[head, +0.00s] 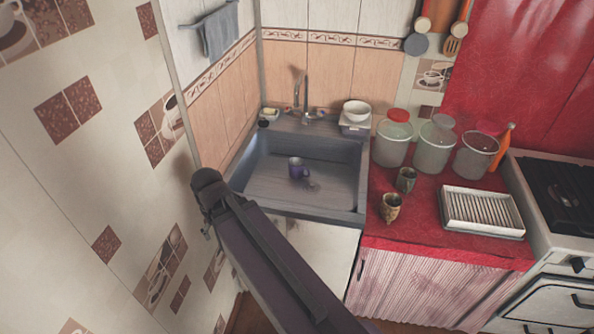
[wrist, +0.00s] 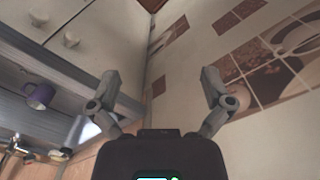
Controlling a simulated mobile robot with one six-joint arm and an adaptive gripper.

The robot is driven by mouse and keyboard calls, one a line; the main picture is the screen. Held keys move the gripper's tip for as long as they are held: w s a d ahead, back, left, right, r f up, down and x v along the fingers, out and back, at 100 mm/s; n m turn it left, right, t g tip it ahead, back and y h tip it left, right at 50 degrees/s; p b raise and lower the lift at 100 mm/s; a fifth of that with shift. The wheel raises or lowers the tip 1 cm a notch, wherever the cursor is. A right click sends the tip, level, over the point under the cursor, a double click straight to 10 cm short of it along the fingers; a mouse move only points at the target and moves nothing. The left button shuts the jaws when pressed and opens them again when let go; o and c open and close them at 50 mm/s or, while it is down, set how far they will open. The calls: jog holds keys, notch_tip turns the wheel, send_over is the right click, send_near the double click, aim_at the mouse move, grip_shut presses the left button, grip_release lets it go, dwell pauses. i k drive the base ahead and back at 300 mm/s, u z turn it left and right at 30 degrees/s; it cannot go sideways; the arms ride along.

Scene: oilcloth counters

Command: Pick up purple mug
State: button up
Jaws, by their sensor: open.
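In the head view my arm's end is at the sink's front left, and the fingers are mostly hidden there.
A tap (head: 299,95) stands behind the basin. Two small cups, one dark (head: 406,180) and one tan (head: 390,207), stand on the red counter (head: 430,227) right of the sink, near several jars and a dish rack (head: 482,213). The tiled wall (head: 110,190) is close on the left.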

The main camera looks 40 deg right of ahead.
aim_at(295, 173)
jog(key=z, duration=0.35)
jog(key=i, duration=0.5)
jog(key=z, duration=0.55)
